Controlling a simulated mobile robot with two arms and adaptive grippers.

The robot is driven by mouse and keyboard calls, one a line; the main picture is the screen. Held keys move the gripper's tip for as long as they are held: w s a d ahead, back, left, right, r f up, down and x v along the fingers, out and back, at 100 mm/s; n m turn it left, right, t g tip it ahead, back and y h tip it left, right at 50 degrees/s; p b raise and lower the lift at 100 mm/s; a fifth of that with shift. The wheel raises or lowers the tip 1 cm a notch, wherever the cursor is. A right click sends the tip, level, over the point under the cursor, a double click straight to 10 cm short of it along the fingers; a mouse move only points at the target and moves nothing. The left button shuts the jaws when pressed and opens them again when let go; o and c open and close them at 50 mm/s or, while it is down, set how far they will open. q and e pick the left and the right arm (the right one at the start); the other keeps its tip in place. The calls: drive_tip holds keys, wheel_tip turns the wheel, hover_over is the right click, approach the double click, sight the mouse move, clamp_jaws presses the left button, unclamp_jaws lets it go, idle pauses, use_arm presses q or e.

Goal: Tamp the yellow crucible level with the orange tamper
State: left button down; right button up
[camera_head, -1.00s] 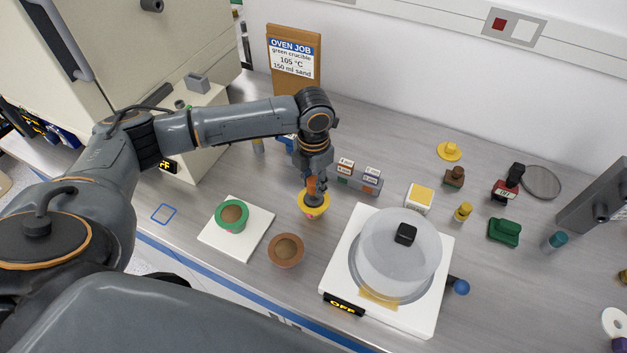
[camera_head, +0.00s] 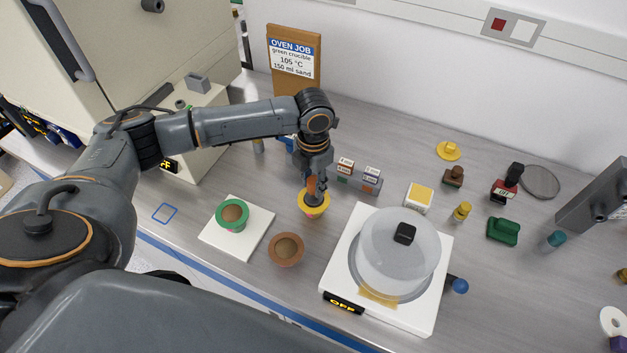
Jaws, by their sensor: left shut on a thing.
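The yellow crucible (camera_head: 314,212) stands on the bench near the middle of the head view. My left gripper (camera_head: 315,184) is directly above it, pointing down, and is shut on the orange tamper (camera_head: 311,187). The tamper's dark lower end is inside the crucible's rim. The tamper hides most of the crucible's fill, and I cannot tell how level it is. My right gripper is not in view.
A green crucible (camera_head: 233,215) stands on a white pad (camera_head: 213,240) at left. A brown crucible (camera_head: 286,249) stands in front of the yellow one. A white device (camera_head: 336,282) with a domed cover (camera_head: 398,255) reads OFF at right. Small blocks (camera_head: 358,178) stand just behind.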

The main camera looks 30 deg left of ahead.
use_arm(q)
drive_tip(key=shift+s+f, duration=0.2)
drive_tip(key=shift+s, duration=0.05)
drive_tip(key=r+p, duration=0.2)
drive_tip(key=p, duration=0.1)
drive_tip(key=shift+w+r, duration=0.25)
drive_tip(key=shift+r, duration=2.4)
